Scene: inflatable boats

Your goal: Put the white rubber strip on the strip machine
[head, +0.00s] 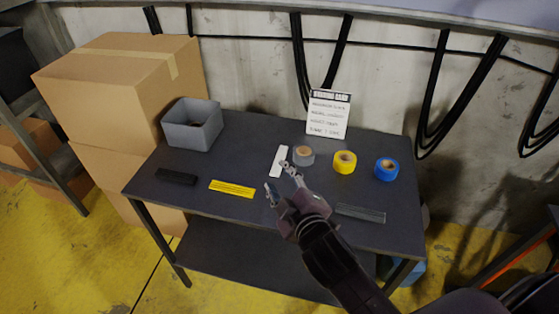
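The white rubber strip (279,161) lies flat on the dark table (225,170), near its middle. My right gripper (278,178) is over the table just in front of the strip's near end. Its two fingers are spread apart with nothing visible between them. From this view I cannot tell how high the fingers are above the table or whether they touch the strip. My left gripper is not in view. No strip machine can be made out.
A black strip (176,177), a yellow strip (232,189) and a grey strip (361,213) lie on the table. Grey (303,156), yellow (344,162) and blue (387,169) tape rolls stand to the right. A grey bin (192,124) and a sign (328,114) stand at the back.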

